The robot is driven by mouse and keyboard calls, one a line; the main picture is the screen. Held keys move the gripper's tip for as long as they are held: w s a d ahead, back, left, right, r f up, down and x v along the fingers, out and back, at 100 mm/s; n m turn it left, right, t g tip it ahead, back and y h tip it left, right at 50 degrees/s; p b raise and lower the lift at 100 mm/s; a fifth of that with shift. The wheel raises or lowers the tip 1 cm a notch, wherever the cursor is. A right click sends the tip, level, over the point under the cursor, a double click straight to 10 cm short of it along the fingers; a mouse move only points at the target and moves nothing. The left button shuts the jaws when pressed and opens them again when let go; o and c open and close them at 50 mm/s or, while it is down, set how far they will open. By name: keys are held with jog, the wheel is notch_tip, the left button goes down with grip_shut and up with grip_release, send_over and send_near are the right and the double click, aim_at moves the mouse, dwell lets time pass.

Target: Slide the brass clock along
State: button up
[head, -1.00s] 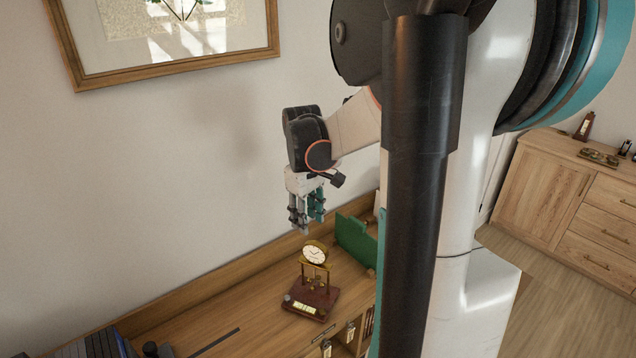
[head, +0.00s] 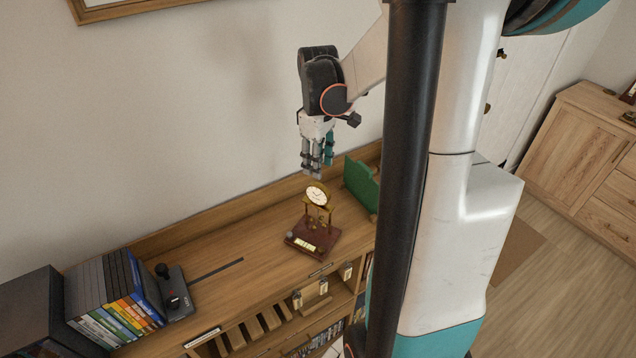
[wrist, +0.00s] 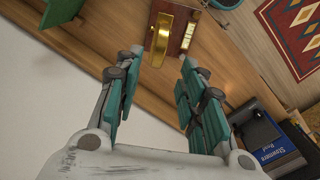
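The brass clock (head: 317,195) has a white dial and brass columns on a dark red wooden base (head: 313,239). It stands upright on the wooden shelf top, towards its right part. My gripper (head: 318,172) hangs above and just behind the clock, pointing down, apart from it. In the wrist view the clock's brass top (wrist: 160,38) and red base lie ahead of my gripper (wrist: 160,62), whose fingers are spread with nothing between them.
A green bookend (head: 361,185) stands right of the clock. A dark strip (head: 216,270) lies on the shelf top (head: 255,240) to the left. Beyond it are a joystick (head: 171,290) and a row of cases (head: 118,300). The shelf between clock and strip is clear.

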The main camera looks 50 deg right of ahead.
aim_at(318, 184)
notch_tip(318, 184, down, 11)
jog(key=shift+b, duration=0.5)
grip_shut()
